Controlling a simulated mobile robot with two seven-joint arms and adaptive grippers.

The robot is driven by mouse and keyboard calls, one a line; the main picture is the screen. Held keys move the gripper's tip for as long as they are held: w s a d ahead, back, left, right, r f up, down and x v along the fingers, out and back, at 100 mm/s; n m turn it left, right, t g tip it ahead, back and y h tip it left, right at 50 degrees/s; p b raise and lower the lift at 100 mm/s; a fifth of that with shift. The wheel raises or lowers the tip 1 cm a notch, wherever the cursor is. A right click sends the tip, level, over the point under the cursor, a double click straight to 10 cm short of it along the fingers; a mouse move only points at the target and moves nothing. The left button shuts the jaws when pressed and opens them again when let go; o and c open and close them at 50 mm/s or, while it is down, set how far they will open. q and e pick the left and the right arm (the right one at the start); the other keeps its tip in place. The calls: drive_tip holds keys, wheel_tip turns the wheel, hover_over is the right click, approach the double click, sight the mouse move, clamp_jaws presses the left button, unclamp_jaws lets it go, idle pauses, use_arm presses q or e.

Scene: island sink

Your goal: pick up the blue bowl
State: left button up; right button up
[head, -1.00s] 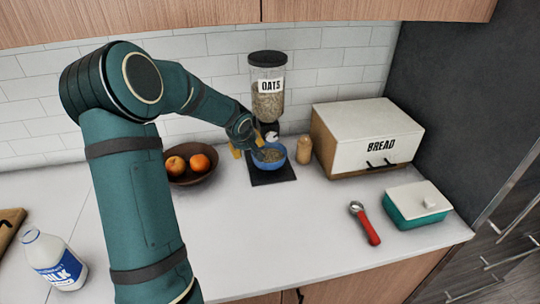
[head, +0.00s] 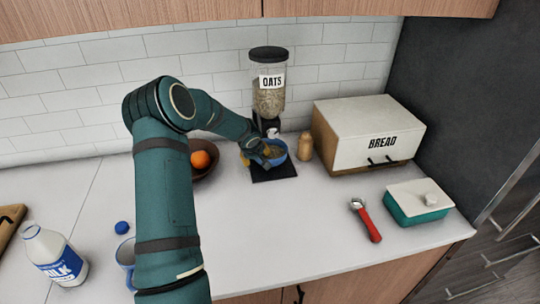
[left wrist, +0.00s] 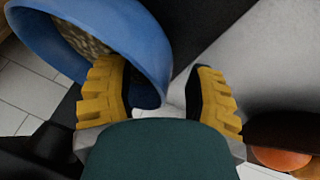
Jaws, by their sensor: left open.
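The blue bowl (head: 279,159) sits on the dark base under the oats dispenser and holds oats. My left gripper (head: 256,154), with yellow fingers, is open at the bowl's left side. In the left wrist view the bowl (left wrist: 155,50) fills the upper left, tilted in the picture. There one finger overlaps the bowl's opening and the other is outside it, with the bowl's near wall between them. Whether either finger touches the wall cannot be told. My right gripper is not in view.
The oats dispenser (head: 269,85) stands behind the bowl. A brown fruit bowl (head: 208,172) is to the left, a small jar (head: 305,146) and bread box (head: 368,132) to the right. A blue mug (head: 125,255) and milk bottle (head: 55,257) are front left. The counter's front middle is clear.

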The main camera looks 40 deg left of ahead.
use_arm(q)
drive_tip(key=shift+o, duration=0.2)
clamp_jaws()
idle(0.4)
